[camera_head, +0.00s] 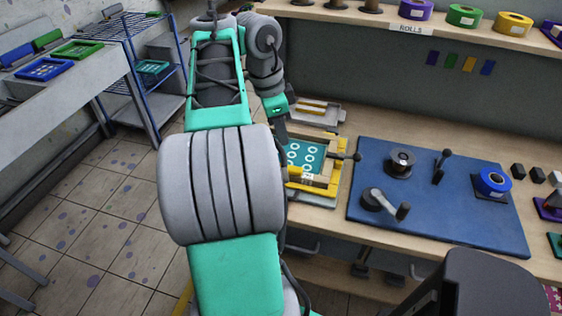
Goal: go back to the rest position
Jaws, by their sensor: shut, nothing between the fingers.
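My teal and grey arm rises through the middle of the view and bends down at its far end. My gripper (281,131) is the small dark tip at that end, pointing down beside the yellow-framed printing station (320,184). It is shut and holds nothing. A teal plate with white rings (304,155) lies inside the yellow frame. The gripper is at the frame's back left edge; I cannot tell whether it touches it. My arm hides the station's left side.
A blue mat (430,215) on the bench holds a crank (384,203), a dark spool (400,162) and a blue roll (492,183). A grey tray (318,113) lies behind the station. A shelf of rolls (465,15) runs above. Left are a blue rack (135,75) and open tiled floor.

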